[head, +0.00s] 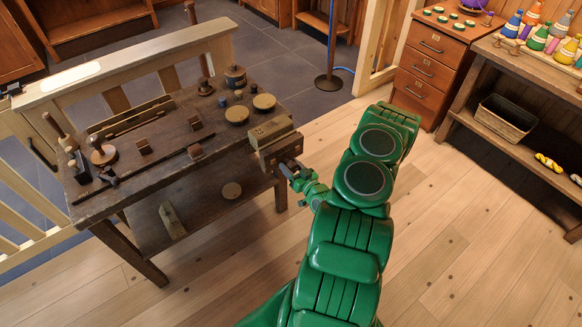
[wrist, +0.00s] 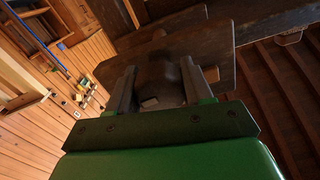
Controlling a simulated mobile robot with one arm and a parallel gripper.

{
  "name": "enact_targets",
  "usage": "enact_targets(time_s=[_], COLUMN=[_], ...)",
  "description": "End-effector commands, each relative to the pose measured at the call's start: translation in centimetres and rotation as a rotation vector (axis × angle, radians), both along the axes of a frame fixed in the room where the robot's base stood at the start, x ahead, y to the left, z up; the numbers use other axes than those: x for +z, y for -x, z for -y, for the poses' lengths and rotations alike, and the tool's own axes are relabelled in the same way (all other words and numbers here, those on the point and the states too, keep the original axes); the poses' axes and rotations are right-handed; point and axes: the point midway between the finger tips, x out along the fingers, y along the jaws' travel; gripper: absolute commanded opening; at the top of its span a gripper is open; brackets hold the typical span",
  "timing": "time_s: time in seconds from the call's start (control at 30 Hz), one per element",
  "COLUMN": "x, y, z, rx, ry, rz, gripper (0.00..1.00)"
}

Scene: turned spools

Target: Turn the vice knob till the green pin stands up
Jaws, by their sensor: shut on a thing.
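The wooden vice (head: 272,136) is fixed at the right end of the dark workbench (head: 180,115). My gripper (head: 288,172) reaches it from the right, at the vice's front. In the wrist view, the two fingers of my gripper (wrist: 160,82) stand on either side of a dark brown rounded knob (wrist: 158,75) and are shut on it. A small pale mark shows on the knob's near face. Behind the knob is the vice's dark wooden jaw (wrist: 222,50). I cannot make out the green pin in either view. In the head view my gripper hides the knob.
Turned discs (head: 237,115), small blocks and a long rod lie on the bench top. A pale railing (head: 130,65) runs behind it. A drawer cabinet (head: 432,62) and a shelf with painted bottles (head: 540,38) stand at the right. The floor between is clear.

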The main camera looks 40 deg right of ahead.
Motion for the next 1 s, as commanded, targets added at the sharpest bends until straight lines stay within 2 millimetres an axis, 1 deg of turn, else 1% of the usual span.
enact_targets(time_s=[0.03,0.17,1.0], x=[-0.27,-0.32,-0.3], y=[0.18,0.18,0.2], z=[-0.16,-0.22,-0.33], rx=[0.002,0.002,-0.001], ry=[-0.049,-0.172,-0.972], rz=[-0.008,-0.009,-0.01], gripper=[0.2,0.2,0.2])
